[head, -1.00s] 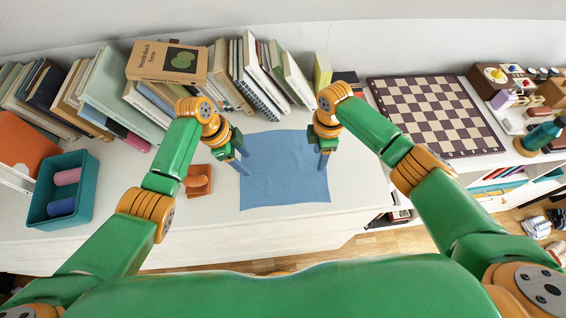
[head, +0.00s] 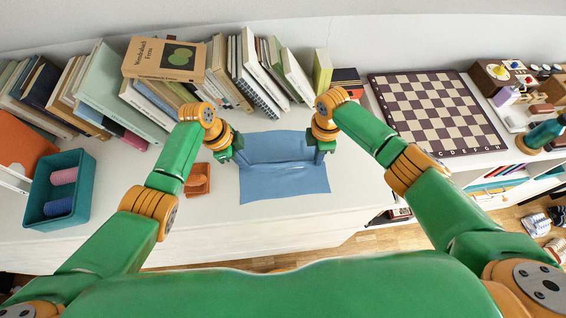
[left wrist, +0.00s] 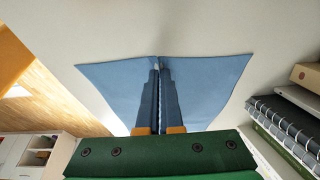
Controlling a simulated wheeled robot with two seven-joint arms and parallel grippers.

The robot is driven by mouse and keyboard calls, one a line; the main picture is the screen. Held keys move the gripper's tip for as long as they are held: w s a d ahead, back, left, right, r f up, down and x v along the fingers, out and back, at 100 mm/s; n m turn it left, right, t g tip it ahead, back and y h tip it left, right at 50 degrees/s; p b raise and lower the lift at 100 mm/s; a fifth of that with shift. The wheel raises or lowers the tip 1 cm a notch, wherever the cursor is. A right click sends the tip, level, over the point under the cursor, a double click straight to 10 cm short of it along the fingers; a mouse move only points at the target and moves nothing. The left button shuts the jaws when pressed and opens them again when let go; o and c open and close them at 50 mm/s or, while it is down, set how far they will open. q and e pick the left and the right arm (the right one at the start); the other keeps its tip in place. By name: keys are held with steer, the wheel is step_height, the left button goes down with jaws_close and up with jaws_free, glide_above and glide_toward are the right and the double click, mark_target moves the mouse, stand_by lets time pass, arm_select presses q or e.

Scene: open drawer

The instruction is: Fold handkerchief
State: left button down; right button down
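The blue handkerchief (head: 285,185) lies on the white table top in the head view, with a raised crease running across it between my two grippers. Its near part lies flat; its far part slopes up to the crease. My left gripper (head: 240,160) is at its left edge, and my right gripper (head: 319,157) is at its right edge, about level with it. In the left wrist view, the left fingers (left wrist: 158,66) are closed together on the edge of the handkerchief (left wrist: 205,80), which spreads to both sides. The right fingertips are small, but the cloth is drawn up at them.
A brown wooden object (head: 197,180) sits just left of the left gripper. Books (head: 250,75) line the back. A chessboard (head: 435,112) lies to the right, and a teal bin (head: 60,188) with spools stands at the left. Table in front of the cloth is clear.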

stand_by(0.4)
